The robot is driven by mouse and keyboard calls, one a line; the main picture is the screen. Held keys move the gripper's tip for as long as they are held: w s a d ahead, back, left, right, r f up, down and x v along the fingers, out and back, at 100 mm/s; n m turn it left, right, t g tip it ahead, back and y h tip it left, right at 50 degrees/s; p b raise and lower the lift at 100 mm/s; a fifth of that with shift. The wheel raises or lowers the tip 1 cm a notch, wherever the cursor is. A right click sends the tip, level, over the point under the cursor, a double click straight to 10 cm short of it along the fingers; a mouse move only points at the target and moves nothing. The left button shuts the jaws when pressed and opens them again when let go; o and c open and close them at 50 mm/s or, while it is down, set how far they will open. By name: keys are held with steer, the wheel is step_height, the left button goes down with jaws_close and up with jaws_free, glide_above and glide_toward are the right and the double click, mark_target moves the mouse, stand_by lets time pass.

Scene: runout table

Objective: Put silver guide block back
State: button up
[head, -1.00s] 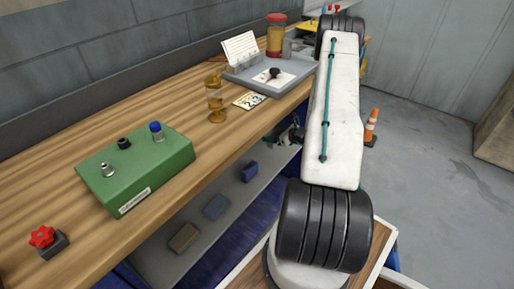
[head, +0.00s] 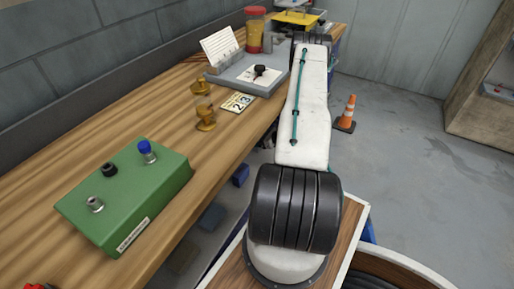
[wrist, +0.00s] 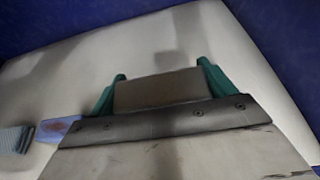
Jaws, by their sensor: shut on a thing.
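In the wrist view my gripper (wrist: 162,72) has its teal fingers shut on a plain grey block (wrist: 162,92), which looks like the silver guide block, though its colour is dull in the shade. The block sits squarely between the fingers, above a pale shelf-like surface (wrist: 60,70) with dark blue walls behind. Whether the block touches that surface I cannot tell. In the head view my arm hides the gripper and the held block.
Under the wooden bench (head: 50,190), a low shelf holds a blue block (head: 240,174), a dark blue block (head: 212,217) and a brownish block (head: 182,257). A green box (head: 125,200) and a grey tray (head: 262,86) stand on top. An orange cone (head: 346,115) stands on the floor.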

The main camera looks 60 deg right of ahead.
steer(key=shift+f, duration=2.55)
steer(key=shift+f, duration=0.15)
steer(key=o, duration=1.5)
steer(key=v, duration=1.2)
